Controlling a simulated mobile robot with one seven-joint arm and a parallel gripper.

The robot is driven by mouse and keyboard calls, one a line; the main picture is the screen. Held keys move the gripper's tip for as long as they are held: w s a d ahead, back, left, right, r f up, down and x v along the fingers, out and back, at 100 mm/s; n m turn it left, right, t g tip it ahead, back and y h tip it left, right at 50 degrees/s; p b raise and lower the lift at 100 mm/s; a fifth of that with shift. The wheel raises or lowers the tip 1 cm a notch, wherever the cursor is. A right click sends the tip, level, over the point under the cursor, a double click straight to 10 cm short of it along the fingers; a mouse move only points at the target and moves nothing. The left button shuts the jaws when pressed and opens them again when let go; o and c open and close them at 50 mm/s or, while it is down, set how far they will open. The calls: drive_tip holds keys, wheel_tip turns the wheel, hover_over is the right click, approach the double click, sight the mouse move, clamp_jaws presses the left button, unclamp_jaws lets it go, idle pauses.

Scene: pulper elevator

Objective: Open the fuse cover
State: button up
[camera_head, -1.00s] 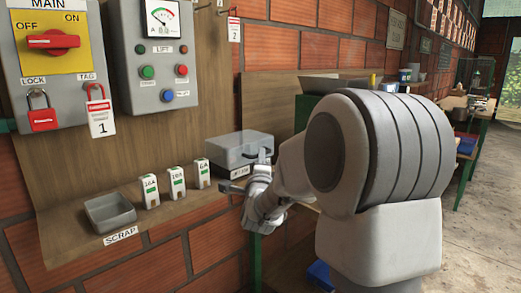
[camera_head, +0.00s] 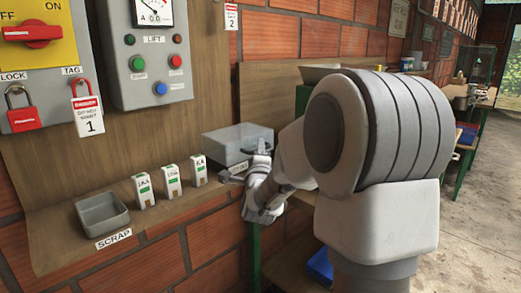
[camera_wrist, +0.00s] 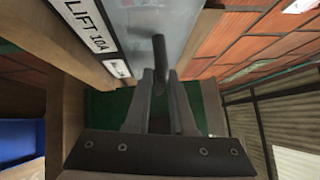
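The fuse cover is the translucent-topped lid (camera_head: 240,134) of a grey box (camera_head: 226,150) on the wooden ledge, and it looks shut. In the wrist view the grey box front (camera_wrist: 146,16) bears a label (camera_wrist: 88,22) reading "LIFT 10A". A dark handle bar (camera_wrist: 158,50) sticks out from it. My gripper (camera_wrist: 161,78) is at the box front, its two fingers apart with the bar between their tips. A gap shows beside the bar, and I cannot tell whether a finger touches it. In the head view my gripper (camera_head: 258,172) partly hides the box's right front.
Three small white fuses (camera_head: 171,180) stand left of the box. A grey scrap tray (camera_head: 102,212) is further left. A red lever switch (camera_head: 32,34), a red padlock (camera_head: 22,112) and the lift control panel (camera_head: 150,60) are on the wall above. My arm fills the middle right.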

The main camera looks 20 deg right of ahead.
clamp_jaws()
idle(1.2)
